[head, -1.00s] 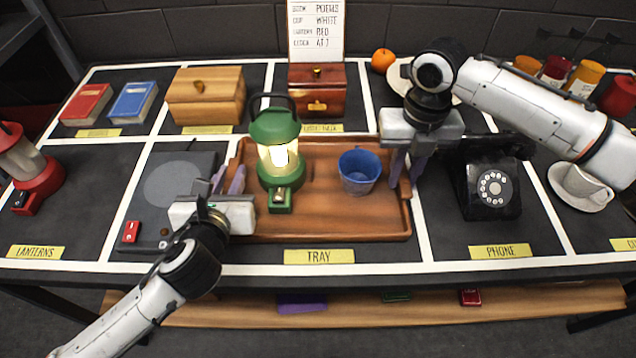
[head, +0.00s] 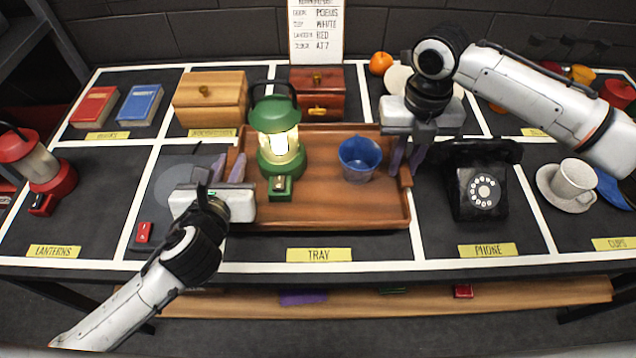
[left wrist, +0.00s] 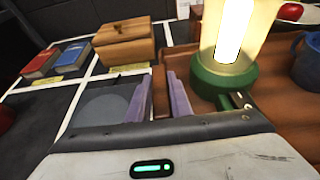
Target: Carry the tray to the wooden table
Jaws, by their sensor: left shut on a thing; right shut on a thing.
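The brown wooden tray (head: 330,212) is above the black display table, over the space labelled TRAY. A lit green lantern (head: 276,140) stands upright on its left part. A blue cup (head: 360,160) stands on its right part. My left gripper (head: 230,170) is shut on the tray's left wall, which also shows between the purple fingers in the left wrist view (left wrist: 160,95). My right gripper (head: 405,162) is shut on the tray's right wall. The tray looks about level. No separate wooden table is clearly in view.
A black phone (head: 482,190) sits right of the tray. A light wooden box (head: 210,98) and a red-brown box (head: 317,92) stand behind it. A red lantern (head: 42,165) is at left, a white cup (head: 574,182) at right. A wooden lower shelf (head: 400,297) runs under the table.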

